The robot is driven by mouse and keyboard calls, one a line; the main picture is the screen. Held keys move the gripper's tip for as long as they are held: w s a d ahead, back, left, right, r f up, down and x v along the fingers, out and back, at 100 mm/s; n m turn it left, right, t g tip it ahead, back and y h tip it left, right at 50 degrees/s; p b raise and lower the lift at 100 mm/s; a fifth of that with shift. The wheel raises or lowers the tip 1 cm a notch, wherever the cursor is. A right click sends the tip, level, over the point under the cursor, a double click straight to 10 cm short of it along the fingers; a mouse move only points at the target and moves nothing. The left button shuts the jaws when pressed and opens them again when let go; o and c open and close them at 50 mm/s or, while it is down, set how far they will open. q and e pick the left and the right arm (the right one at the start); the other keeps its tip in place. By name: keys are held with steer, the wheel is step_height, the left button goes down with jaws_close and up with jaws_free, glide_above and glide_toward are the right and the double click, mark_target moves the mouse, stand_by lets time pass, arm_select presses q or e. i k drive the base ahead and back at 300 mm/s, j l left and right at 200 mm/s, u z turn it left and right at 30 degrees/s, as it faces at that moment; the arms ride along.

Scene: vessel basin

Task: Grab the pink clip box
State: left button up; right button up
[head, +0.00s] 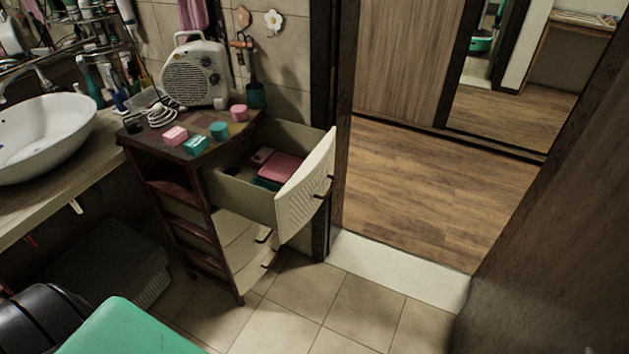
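A small pink box (175,136) stands on the top of the brown cabinet (208,152), near its front left corner. It fits the pink clip box, but its label is too small to read. A similar teal box (195,146) stands just right of it. A round pink container (239,113) and a round teal one (219,130) are farther right on the same top. A flat pink item (281,167) and a smaller pink item (262,156) lie inside the open drawer (240,192). Neither of my grippers is in view.
A white fan heater (195,75) with a coiled cable stands behind the boxes. The top drawer juts out to the right. A white basin (45,135) is at left, a dark box (105,265) below. Tiled floor (310,300) before the cabinet is clear.

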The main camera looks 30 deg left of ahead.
mark_target(176, 136)
steer(key=j+u, duration=0.15)
steer(key=u, duration=1.45)
